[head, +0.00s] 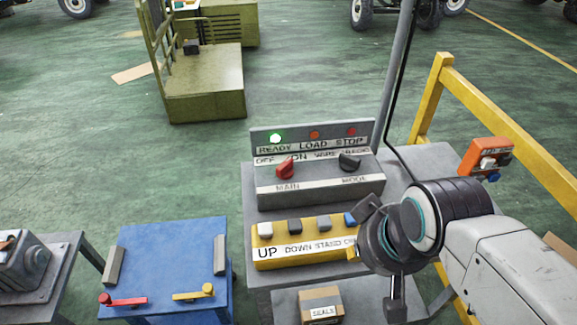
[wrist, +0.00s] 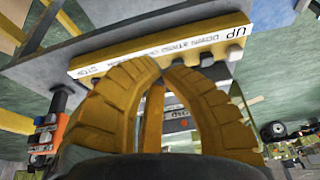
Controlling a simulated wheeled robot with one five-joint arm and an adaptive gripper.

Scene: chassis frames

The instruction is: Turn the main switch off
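The main switch (head: 285,168) is a red knob on the left of a grey sloped panel (head: 320,187), above the label MAIN. Its handle leans up and right, toward the ON mark, with OFF to its left. My gripper (wrist: 164,68) shows in the wrist view as two yellow ribbed fingers with their tips together and nothing seen between the tips. In the head view my wrist is right of the yellow button box, in front of and below the panel, apart from the red knob; the fingertips are hard to make out there. In the wrist view the fingers hide the knob.
A black mode knob (head: 349,161) sits right of the main switch. The READY lamp (head: 275,139) glows green. A yellow button box (head: 300,255) stands in front, with a seals carton (head: 321,306) below. A grey post (head: 396,75) and yellow rail (head: 508,115) rise at the right.

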